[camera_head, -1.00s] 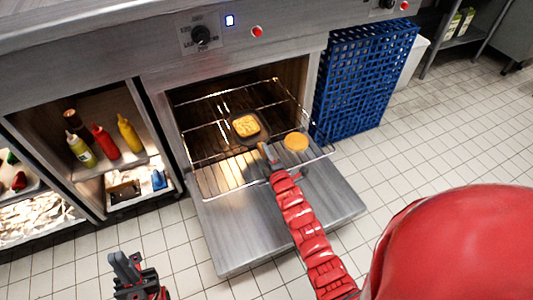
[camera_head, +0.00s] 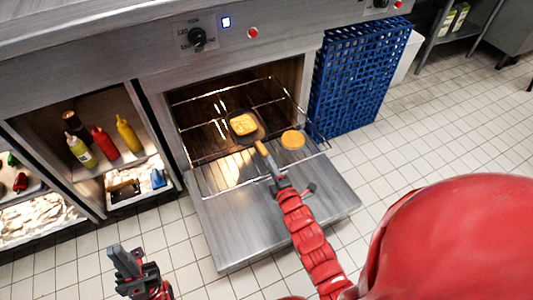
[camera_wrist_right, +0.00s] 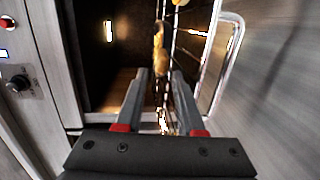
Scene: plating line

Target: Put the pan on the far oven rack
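The dark square pan (camera_head: 258,134) holds a golden square food piece (camera_head: 243,124) and sits on the pulled-out wire rack (camera_head: 225,172) of the open oven. Its wooden handle (camera_head: 262,150) points toward me.
A round golden item (camera_head: 292,139) lies at the right on the rack. The lowered oven door (camera_head: 240,235) spans below the rack. A blue crate (camera_head: 358,80) stands right of the oven. A shelf with bottles (camera_head: 105,142) is at the left. Tiled floor at the right is free.

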